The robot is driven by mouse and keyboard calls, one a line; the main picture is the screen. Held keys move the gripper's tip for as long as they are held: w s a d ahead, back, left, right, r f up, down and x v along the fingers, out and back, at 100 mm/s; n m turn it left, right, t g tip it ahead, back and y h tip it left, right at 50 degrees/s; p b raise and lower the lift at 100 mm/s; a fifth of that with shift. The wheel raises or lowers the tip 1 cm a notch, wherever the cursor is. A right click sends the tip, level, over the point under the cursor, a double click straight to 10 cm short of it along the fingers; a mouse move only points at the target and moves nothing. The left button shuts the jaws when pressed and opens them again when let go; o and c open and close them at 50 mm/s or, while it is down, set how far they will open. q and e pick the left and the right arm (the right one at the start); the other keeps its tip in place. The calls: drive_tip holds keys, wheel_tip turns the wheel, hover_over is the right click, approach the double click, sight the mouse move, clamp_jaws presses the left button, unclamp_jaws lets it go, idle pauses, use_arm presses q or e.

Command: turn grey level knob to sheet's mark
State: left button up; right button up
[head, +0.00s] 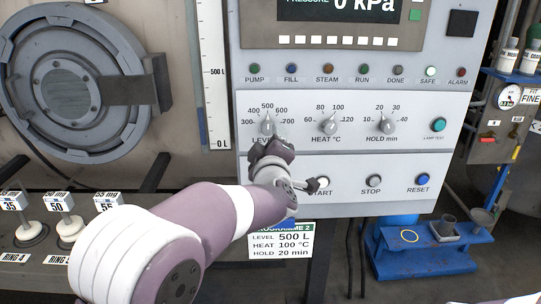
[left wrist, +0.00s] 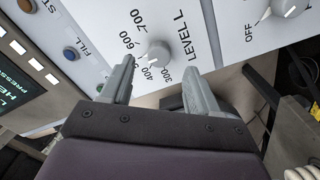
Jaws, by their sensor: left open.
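The grey level knob (head: 268,127) is on the white panel above the word LEVEL, with marks from 300 to 700. In the left wrist view, the knob (left wrist: 159,52) has its white pointer towards the 400 to 500 side; I cannot tell the exact mark. My left gripper (head: 271,146) is at the knob's lower side in the head view. In the left wrist view, its fingers (left wrist: 160,66) are open, one on each side of the knob, with gaps showing. The programme sheet (head: 280,246) below reads LEVEL 500 L. My right gripper is not in view.
The heat knob (head: 330,127) and hold knob (head: 387,127) sit right of the level knob. Below are the STOP button (head: 374,181) and RESET button (head: 423,180). In the left wrist view, another knob (left wrist: 287,8) stands near an OFF mark.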

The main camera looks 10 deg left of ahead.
use_arm(q)
drive_tip(key=v, duration=0.7)
drive_tip(key=shift+s, duration=0.3)
drive_tip(key=shift+d, duration=0.1)
